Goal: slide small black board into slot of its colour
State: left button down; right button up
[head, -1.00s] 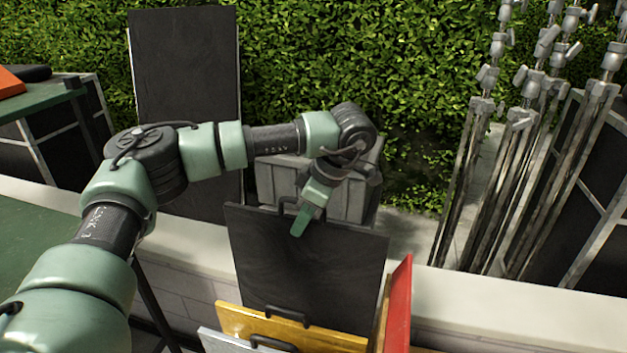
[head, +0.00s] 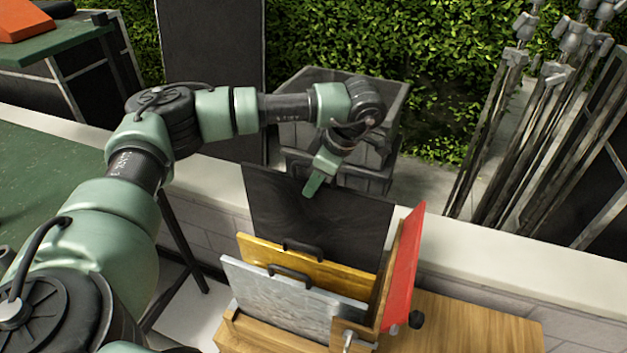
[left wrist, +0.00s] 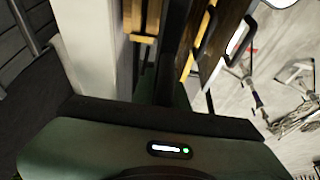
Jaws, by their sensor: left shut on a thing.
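The small black board (head: 335,228) stands upright behind the yellow board in a wooden rack (head: 240,330). My left gripper (head: 312,186) is shut on its top edge, near the middle. The board's lower part is hidden by the yellow board, so I cannot tell how deep it sits or which slot it is in. In the left wrist view a dark upright strip (left wrist: 173,45), likely this board, shows edge-on beyond the gripper. My right gripper is not in view.
A yellow board (head: 345,279) and a silver board (head: 275,297) with black handles stand in front. A red panel (head: 404,265) stands at the right. Behind are a pale ledge (head: 470,243), a grey crate (head: 385,130) and metal stands (head: 500,130). A large black panel (head: 210,80) stands behind the arm.

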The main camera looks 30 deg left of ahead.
aim_at(313, 233)
pick_arm(q)
jog(key=shift+f+b, duration=1.65)
jog(key=shift+f, duration=1.2)
jog(key=shift+f+b, duration=0.65)
jog(key=shift+f, duration=0.4)
jog(key=shift+f+b, duration=2.1)
jog(key=shift+f, duration=1)
jog(key=shift+f+b, duration=0.95)
jog(key=shift+f, duration=0.8)
jog(key=c, duration=1.3)
grip_release()
